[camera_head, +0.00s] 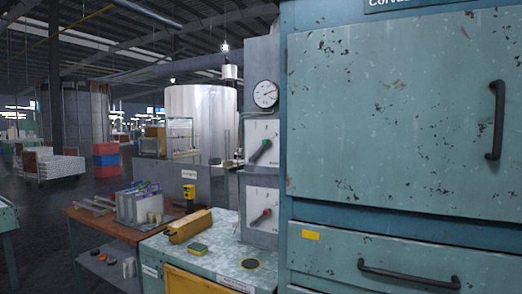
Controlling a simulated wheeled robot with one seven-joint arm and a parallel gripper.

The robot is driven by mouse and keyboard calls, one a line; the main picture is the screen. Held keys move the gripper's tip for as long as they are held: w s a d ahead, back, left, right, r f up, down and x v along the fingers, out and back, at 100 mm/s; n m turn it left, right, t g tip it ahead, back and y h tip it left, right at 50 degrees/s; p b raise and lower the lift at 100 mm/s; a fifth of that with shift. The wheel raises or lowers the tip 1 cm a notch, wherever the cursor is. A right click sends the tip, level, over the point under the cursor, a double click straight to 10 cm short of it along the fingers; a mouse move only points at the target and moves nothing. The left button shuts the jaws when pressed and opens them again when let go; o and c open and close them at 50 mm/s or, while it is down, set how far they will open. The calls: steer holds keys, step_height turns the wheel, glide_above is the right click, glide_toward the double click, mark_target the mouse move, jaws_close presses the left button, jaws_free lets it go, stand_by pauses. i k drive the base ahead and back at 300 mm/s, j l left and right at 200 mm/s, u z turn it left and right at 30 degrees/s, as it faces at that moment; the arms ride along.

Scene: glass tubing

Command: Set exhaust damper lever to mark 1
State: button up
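Two levers sit on white dial plates on a narrow grey column at the centre. The lower plate (262,199) carries a red-handled lever (262,215). Both levers slant, with their handle ends towards the upper right. The labels and marks are too small to read, so I cannot tell which one is the exhaust damper lever or which mark either points at. My gripper is not in view.
A large teal cabinet (400,120) with black handles fills the right side, close beside the column. A round gauge (265,93) is above the levers. Below is a worktop (218,229) with a yellow case (190,226). A wooden table (85,216) stands left. Dark floor (38,215) is open at far left.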

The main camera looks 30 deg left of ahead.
mark_target(265, 142)
steer(key=i+j, duration=0.1)
steer(key=j, duration=0.35)
steer(key=i+j, duration=0.15)
steer(key=j, duration=0.3)
steer(key=i+j, duration=0.1)
steer(key=j, duration=0.35)
steer(key=i+j, duration=0.1)
steer(key=j, duration=0.35)
steer(key=i+j, duration=0.1)
steer(key=j, duration=0.3)
